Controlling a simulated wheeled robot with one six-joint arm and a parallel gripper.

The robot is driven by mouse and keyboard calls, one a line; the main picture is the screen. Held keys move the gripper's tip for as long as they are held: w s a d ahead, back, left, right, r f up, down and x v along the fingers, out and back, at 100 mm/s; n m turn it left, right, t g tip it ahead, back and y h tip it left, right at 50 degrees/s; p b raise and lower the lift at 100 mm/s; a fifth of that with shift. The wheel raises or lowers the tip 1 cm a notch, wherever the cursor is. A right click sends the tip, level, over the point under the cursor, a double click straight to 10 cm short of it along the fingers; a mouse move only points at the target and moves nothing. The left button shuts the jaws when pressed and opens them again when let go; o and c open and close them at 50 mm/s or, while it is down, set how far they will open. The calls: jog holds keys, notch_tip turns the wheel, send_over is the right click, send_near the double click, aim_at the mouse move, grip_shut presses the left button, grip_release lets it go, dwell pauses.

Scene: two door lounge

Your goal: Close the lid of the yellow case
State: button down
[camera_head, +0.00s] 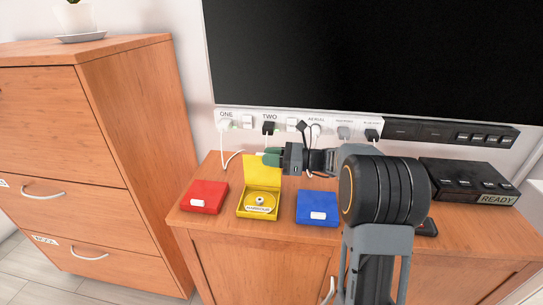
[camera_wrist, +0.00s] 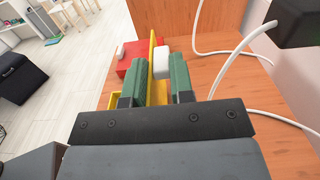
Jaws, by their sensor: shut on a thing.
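The yellow case (camera_head: 258,204) sits open on the wooden cabinet, with a round disc-like piece and a white label inside. Its lid (camera_head: 262,172) stands upright at the back. My gripper (camera_head: 271,158) reaches in from the right at the lid's upper right part. In the wrist view, my gripper's green fingers (camera_wrist: 161,80) are on either side of the yellow lid (camera_wrist: 157,92), shut on it. A white block (camera_wrist: 163,62) shows beside the lid, between the fingers. The fingers partly hide the lid's edge.
A red case (camera_head: 204,197) is left of the yellow one and a blue case (camera_head: 317,208) is right; both are shut. A black READY box (camera_head: 465,180) stands at the right.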

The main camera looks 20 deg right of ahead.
jog(key=s+a+f+n+b, duration=0.1)
jog(key=s+n+b, duration=0.2)
jog(key=n, duration=0.1)
jog(key=s+a+f+n+b, duration=0.1)
jog(key=s+f+n+b, duration=0.1)
jog(key=s+n+b, duration=0.1)
jog(key=s+a+f+n+b, duration=0.1)
jog(key=s+n+b, duration=0.1)
jog(key=n+b, duration=0.2)
jog(key=shift+s+a+f+n+b, duration=0.3)
jog(key=shift+s+a+b, duration=0.1)
jog(key=shift+b, duration=0.35)
jog(key=c, duration=1.1)
grip_release()
jog(key=shift+o, duration=0.2)
jog(key=shift+r, duration=0.1)
